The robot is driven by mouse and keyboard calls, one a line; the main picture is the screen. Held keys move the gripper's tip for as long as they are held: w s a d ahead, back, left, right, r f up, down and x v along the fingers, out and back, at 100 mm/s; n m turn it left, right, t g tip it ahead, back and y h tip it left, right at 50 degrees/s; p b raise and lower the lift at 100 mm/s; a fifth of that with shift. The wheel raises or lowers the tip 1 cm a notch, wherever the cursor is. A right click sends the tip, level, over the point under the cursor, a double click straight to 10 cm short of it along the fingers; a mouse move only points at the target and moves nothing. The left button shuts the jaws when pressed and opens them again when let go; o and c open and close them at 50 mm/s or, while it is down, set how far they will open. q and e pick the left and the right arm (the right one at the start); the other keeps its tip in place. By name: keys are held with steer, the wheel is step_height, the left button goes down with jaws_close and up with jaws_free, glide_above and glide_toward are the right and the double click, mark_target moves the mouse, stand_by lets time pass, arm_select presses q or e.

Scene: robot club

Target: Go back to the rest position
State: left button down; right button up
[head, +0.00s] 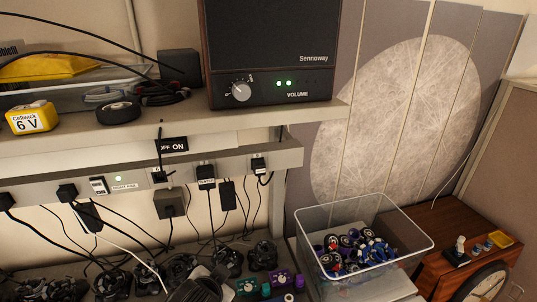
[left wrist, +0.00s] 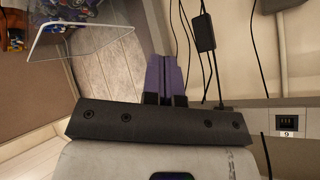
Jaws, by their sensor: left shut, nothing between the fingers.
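My left gripper (left wrist: 165,60) shows in the left wrist view, with its two purple fingers side by side, shut and empty. The dark bar of my gripper mount lies below them in that view. Neither of my grippers shows in the head view. My right gripper is not in view at all.
In the head view a black speaker (head: 269,40) and a yellow 6 V battery (head: 31,117) stand on a shelf (head: 180,126). Cables hang from the socket rail (head: 135,174) below. A clear bin (head: 310,226) of parts stands right; it shows in the left wrist view (left wrist: 88,25).

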arm_select(q)
steer(key=s+a+f+n, duration=0.2)
steer(key=s+a, duration=0.2)
steer(key=s, duration=0.3)
steer(key=s+a+f+n, duration=0.2)
steer(key=s+a, duration=0.2)
steer(key=s, duration=0.3)
steer(key=s+a+f+g, duration=0.1)
steer(key=s+f+g, duration=0.2)
steer(key=s+f, duration=0.5)
steer(key=s+a+f+n+g+y+p, duration=0.1)
steer(key=s+f+g, duration=0.2)
steer(key=s+f, duration=0.4)
steer(key=s, duration=0.5)
steer(key=shift+s+a+f, duration=0.25)
steer(key=shift+s+f, duration=0.1)
